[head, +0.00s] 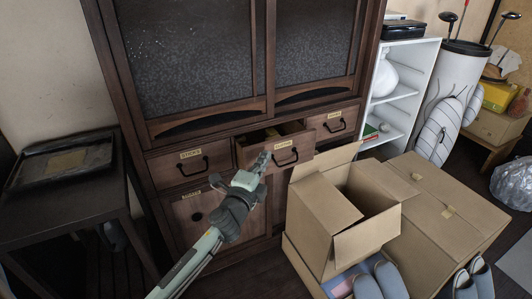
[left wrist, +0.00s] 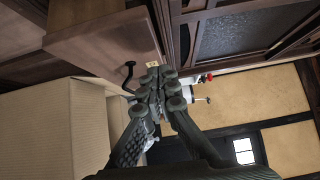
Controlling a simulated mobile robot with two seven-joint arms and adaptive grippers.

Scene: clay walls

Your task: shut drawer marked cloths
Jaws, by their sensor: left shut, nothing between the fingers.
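The middle drawer (head: 292,150) of the dark wooden cabinet stands partly pulled out, its inside showing behind the front. It has a black handle and a small yellow label (head: 283,144), too small to read surely. My left gripper (head: 263,158) is shut and empty, its tips at the left part of this drawer's front; I cannot tell whether they touch. In the left wrist view the shut fingertips (left wrist: 163,76) are near a wooden drawer front (left wrist: 100,48) with a black handle and a label. My right gripper is not in view.
A left drawer (head: 176,168) and a right drawer (head: 345,121) look closed. An open cardboard box (head: 318,212) stands on larger boxes close below and right of the middle drawer. A dark side table (head: 62,205) is at the left, a white shelf (head: 402,95) at the right.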

